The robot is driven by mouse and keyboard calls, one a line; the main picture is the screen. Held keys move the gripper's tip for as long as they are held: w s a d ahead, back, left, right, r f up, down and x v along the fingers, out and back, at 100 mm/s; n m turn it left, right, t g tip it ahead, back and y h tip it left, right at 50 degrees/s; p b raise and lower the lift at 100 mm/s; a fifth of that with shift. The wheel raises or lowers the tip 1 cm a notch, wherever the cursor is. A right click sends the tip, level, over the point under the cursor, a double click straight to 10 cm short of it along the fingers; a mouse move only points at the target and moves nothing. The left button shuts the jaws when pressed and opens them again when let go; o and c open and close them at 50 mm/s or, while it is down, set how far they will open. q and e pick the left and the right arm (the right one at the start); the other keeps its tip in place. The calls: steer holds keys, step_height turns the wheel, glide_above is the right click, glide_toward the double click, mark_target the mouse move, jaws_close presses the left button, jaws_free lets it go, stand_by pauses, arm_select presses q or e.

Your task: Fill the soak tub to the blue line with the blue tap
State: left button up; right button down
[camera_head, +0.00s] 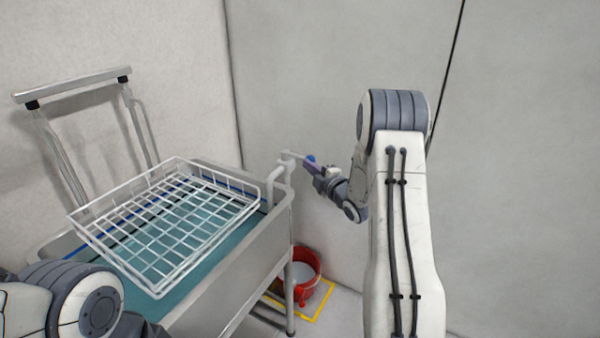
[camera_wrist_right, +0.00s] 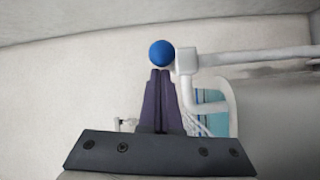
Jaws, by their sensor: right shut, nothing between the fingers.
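The blue tap has a round blue knob (camera_head: 310,158) on white pipework (camera_head: 277,176) at the far right corner of the metal soak tub (camera_head: 252,262). Teal shows inside the tub below a white wire basket (camera_head: 255,203); I cannot tell the water's depth. A short blue line (camera_head: 76,251) shows on the inner wall at the left. My right gripper (camera_head: 308,165) is shut and empty at the tap. In the right wrist view its purple fingertips (camera_wrist_right: 161,73) are just below the blue knob (camera_wrist_right: 161,53); contact is unclear. My left gripper is out of view.
A red bucket (camera_head: 304,297) stands on the floor inside yellow tape (camera_head: 325,308), beside the tub's leg. A metal rail frame (camera_head: 75,85) rises behind the tub at the left. Pale walls close in behind the tap and at the right.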

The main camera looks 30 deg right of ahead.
steer(key=s+a+r+b, duration=0.1)
steer(key=s+a+b, duration=0.1)
steer(key=s, duration=0.9)
steer(key=shift+s+a+r+b, duration=0.15)
steer(key=shift+a+b, duration=0.1)
steer(key=shift+b, duration=0.55)
stand_by(0.5)
steer(key=s+a+f+m+g+p, duration=0.2)
steer(key=a+m+g, duration=0.45)
steer(key=a, duration=1.35)
steer(key=s+a+r+g+p, duration=0.1)
steer(key=s+a+g, duration=0.2)
steer(key=s, duration=0.6)
steer(key=s+a+m+g+p, duration=0.1)
steer(key=s+a+g, duration=0.3)
steer(key=s, duration=0.5)
steer(key=s+a+r+m+g+p, duration=0.1)
steer(key=s+a+g, duration=0.3)
steer(key=s, duration=0.6)
steer(key=shift+a+r, duration=0.35)
steer(key=shift+a, duration=0.2)
